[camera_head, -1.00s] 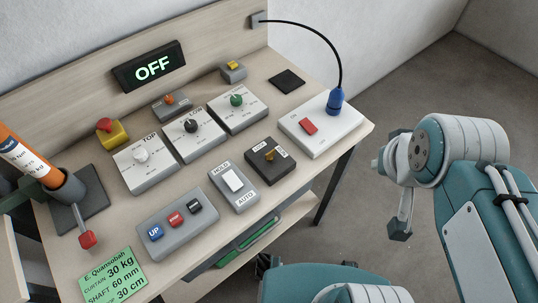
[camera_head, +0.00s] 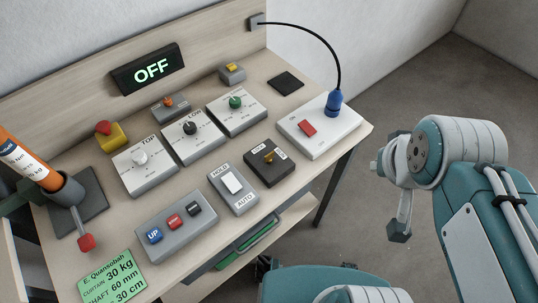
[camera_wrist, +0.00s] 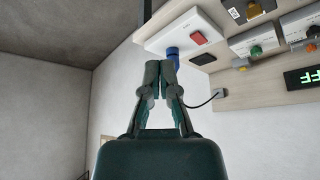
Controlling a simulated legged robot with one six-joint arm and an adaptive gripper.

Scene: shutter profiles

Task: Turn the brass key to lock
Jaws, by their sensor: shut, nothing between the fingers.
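The brass key (camera_head: 268,157) sits in a small dark switch box (camera_head: 273,169) with two white labels, right of centre on the bench. In the wrist view the box (camera_wrist: 258,9) is partly cut off at the top edge. My gripper (camera_wrist: 160,66) points up in the wrist view, fingertips together with nothing between them. It is apart from the box and appears in front of the white panel with the blue plug. In the head view my arm is at the right, beyond the bench edge; the fingertips cannot be made out there.
A white panel (camera_head: 322,134) with a red rocker switch (camera_head: 307,128) and a blue plug (camera_head: 334,100) on a black cable stands at the bench's right edge. A HOLD/AUTO switch (camera_head: 233,188), three dial boxes and a button box (camera_head: 176,225) surround the key box. The display (camera_head: 148,69) reads OFF.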

